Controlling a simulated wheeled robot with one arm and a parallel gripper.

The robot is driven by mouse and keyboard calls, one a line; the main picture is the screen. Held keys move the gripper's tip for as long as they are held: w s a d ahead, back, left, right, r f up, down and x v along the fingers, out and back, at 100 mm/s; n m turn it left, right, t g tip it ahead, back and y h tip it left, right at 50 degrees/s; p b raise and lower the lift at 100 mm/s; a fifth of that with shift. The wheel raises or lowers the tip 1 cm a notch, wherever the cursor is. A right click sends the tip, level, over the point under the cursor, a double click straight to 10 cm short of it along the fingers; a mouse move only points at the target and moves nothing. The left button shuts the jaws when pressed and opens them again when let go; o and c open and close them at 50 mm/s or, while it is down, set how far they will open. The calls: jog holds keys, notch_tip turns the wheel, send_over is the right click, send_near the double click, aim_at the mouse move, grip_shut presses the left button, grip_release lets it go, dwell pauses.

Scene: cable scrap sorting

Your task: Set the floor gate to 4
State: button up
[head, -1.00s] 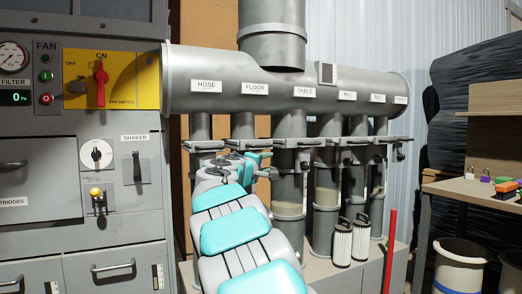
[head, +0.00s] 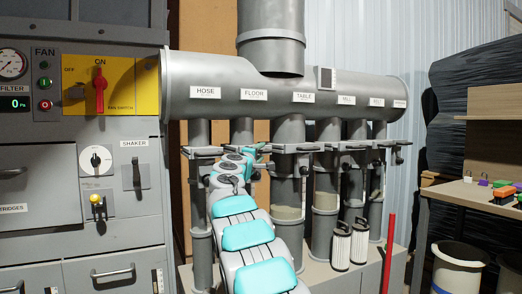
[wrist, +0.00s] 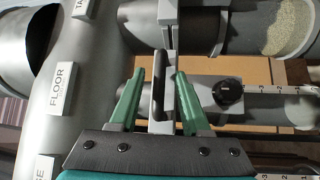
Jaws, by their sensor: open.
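The floor gate sits on the pipe below the FLOOR label (head: 254,94), which also shows in the wrist view (wrist: 62,88). In the head view my arm hides most of this gate. The gripper is open, with a finger on each side of the handle. A black knob (wrist: 228,92) sits on the floor pipe, beside a white scale (wrist: 285,92) showing 3, 2 and 1. I cannot tell which number the gate is at. My gripper also shows in the head view (head: 257,150).
Neighbouring gates on the HOSE (head: 205,92) and TABLE (head: 303,97) pipes stand close on either side. The grey fan cabinet (head: 90,220) is at the left. Two pale filter cartridges (head: 350,244) and a red post (head: 388,240) stand at the lower right.

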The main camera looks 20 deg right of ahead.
jog(key=shift+w+d, duration=0.25)
jog(key=shift+d, duration=0.05)
grip_shut()
dwell(0.3)
dwell(1.1)
